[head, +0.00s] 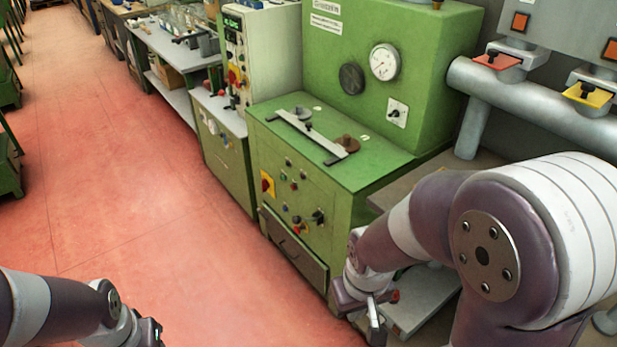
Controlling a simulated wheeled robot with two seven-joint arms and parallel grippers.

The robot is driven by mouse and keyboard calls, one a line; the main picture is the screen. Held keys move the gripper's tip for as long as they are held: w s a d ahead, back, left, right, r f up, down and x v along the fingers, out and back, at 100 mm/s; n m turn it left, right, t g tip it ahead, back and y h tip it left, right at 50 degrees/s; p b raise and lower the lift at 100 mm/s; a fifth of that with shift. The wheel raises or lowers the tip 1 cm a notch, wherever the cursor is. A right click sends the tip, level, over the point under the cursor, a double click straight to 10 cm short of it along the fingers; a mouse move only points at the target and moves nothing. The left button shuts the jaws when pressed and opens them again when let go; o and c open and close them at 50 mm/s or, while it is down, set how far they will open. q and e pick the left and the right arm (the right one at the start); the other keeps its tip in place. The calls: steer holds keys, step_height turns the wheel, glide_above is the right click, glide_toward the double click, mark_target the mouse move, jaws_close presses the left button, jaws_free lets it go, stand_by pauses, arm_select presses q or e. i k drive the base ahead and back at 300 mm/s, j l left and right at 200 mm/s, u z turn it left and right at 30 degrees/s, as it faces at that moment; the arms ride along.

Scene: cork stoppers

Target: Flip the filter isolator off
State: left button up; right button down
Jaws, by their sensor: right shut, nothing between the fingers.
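The green machine has a rotary switch with a red handle on a yellow plate (267,183) on the left of its front panel. A second switch on a white plate (397,112) is on the upright green housing. I cannot tell which of these, if either, is the filter isolator, and the handle positions are too small to read. My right gripper (374,327) is shut and empty, low in front of the machine's right end. A small red part (394,296) shows just beside it. My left gripper (155,336) is at the bottom edge, partly cut off, over the floor.
The machine's green top (385,158) carries a metal bar (310,135). A drawer (292,246) is under the front panel. A grey pipe (530,95) and my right arm fill the right side. The red floor (150,190) on the left is clear.

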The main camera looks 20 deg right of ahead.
mark_target(265, 184)
steer(key=i+j+z, duration=0.2)
steer(key=i+j, duration=0.2)
steer(key=i, duration=0.45)
steer(key=i+j+z, duration=0.15)
steer(key=i+j, duration=0.4)
steer(key=i, duration=0.25)
steer(key=i+j+z, duration=0.2)
steer(key=i+j, duration=0.4)
steer(key=i, duration=0.15)
